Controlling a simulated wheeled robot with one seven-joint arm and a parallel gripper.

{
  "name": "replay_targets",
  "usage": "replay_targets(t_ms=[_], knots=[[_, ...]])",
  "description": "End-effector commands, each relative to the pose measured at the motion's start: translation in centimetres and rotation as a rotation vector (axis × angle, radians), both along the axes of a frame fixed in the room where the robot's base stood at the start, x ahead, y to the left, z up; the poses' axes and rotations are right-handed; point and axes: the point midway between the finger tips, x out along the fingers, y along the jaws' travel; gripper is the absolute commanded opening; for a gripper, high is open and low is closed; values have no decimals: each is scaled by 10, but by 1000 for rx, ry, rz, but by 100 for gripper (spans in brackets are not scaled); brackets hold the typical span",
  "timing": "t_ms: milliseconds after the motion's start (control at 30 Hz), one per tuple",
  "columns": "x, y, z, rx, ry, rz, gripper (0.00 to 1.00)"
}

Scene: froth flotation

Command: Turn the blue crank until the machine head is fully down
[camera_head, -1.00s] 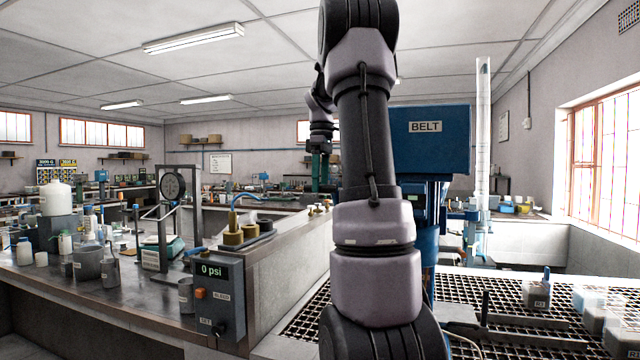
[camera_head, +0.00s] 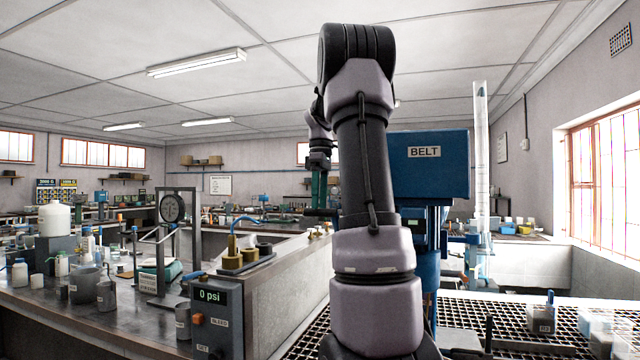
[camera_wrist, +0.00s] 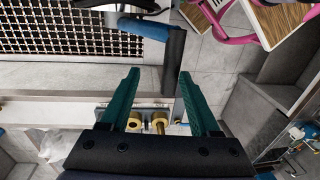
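The blue crank handle (camera_wrist: 143,28) is in the upper middle of the wrist view, joined to a dark crank bar (camera_wrist: 175,58). My gripper (camera_wrist: 158,72) has two green fingers, spread apart with nothing held between them. The handle appears just beyond the fingertips, and the bar runs down between them in the picture; I cannot tell the depth between them. In the head view my gripper (camera_head: 319,188) is small and partly behind my arm. The blue machine with the BELT box (camera_head: 430,165) stands behind my arm, which hides part of it. The crank is not clear there.
A metal grating (camera_head: 480,312) lies at the right front. A bench (camera_head: 130,318) on the left holds a 0 psi gauge box (camera_head: 209,318), a dial stand (camera_head: 172,208) and several containers. A clear upright tube (camera_head: 481,160) stands right of the machine.

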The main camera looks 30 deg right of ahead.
Motion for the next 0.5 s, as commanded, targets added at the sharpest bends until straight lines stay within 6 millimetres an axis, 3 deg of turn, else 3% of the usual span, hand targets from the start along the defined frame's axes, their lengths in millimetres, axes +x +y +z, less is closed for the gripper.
replay_targets(t_ms=[300, 500], knots=[[4, -6, 64, -1, -4, -2, 58], [5, -7, 84, 0, -1, -1, 58]])
